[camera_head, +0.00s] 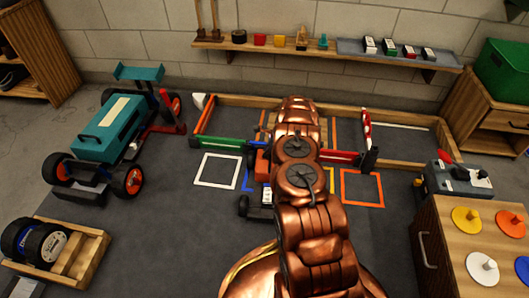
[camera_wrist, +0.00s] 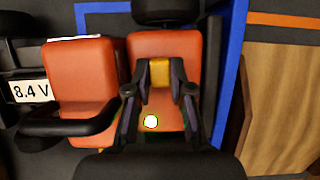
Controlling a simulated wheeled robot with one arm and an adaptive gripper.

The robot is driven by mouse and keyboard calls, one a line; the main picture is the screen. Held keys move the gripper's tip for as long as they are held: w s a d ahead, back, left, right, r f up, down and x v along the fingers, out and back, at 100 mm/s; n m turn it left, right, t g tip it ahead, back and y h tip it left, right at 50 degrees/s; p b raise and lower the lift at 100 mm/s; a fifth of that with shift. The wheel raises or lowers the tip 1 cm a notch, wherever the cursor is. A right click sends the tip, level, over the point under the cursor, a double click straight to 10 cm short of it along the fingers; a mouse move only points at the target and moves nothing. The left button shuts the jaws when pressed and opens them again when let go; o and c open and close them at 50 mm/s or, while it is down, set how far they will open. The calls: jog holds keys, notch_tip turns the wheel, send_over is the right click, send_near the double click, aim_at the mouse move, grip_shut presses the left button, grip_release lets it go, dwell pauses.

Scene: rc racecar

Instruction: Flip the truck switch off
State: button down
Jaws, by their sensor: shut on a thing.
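The orange truck (camera_wrist: 80,75) fills much of the wrist view, with black wheels and an 8.4 V label at its left. In the head view a small part of the orange truck (camera_head: 262,166) shows left of my arm; the rest is hidden behind it. A small yellow switch piece (camera_wrist: 160,70) stands on the right orange section. My gripper (camera_wrist: 160,79) is over that section, with its two dark fingers shut on the yellow piece. A round lit light (camera_wrist: 151,121) glows pale with a greenish rim between the fingers. My gripper is hidden by my arm in the head view.
A teal racecar (camera_head: 110,130) stands at the left, near a wooden tire crate (camera_head: 85,258). A wooden cabinet (camera_head: 445,240) with colored discs is at the right. A wooden-edged enclosure (camera_head: 400,116) lies behind the truck.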

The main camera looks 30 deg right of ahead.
jog(key=shift+w+d, duration=0.5)
jog(key=shift+d, duration=0.15)
jog(key=shift+s+d, duration=0.1)
jog(key=shift+d, duration=0.3)
jog(key=shift+a, duration=0.1)
jog(key=c, duration=1.3)
grip_release()
jog(key=shift+w+a, duration=0.2)
jog(key=shift+a, duration=0.05)
jog(key=shift+v, duration=6)
